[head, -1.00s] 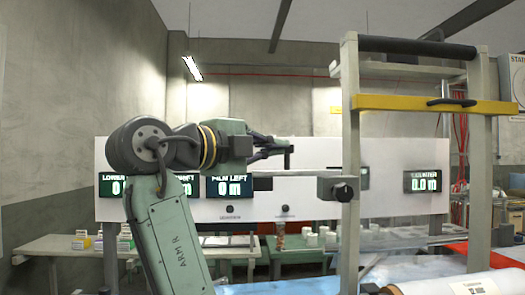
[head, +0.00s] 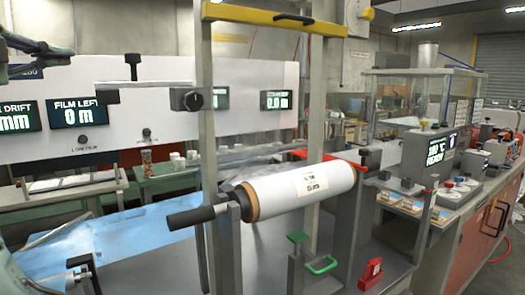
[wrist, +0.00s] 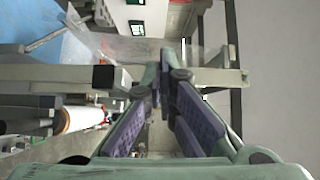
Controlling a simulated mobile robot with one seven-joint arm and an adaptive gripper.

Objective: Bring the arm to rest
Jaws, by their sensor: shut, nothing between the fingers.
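My gripper (wrist: 163,95) is in the wrist view, its two purple-padded fingers close together at the tips with nothing between them. It hangs in the air beside a grey machine frame and a dark square bar end (wrist: 103,77). A white film roll (head: 300,190) sits on a spindle in the frame in the head view. It also shows at the lower left of the wrist view (wrist: 82,119).
The upright frame (head: 208,130) with a yellow bar (head: 270,18) stands mid-view. Blue film (head: 130,235) lies on the table at left. A white display panel (head: 150,110) stands behind. A bench (head: 465,225) with devices is at right.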

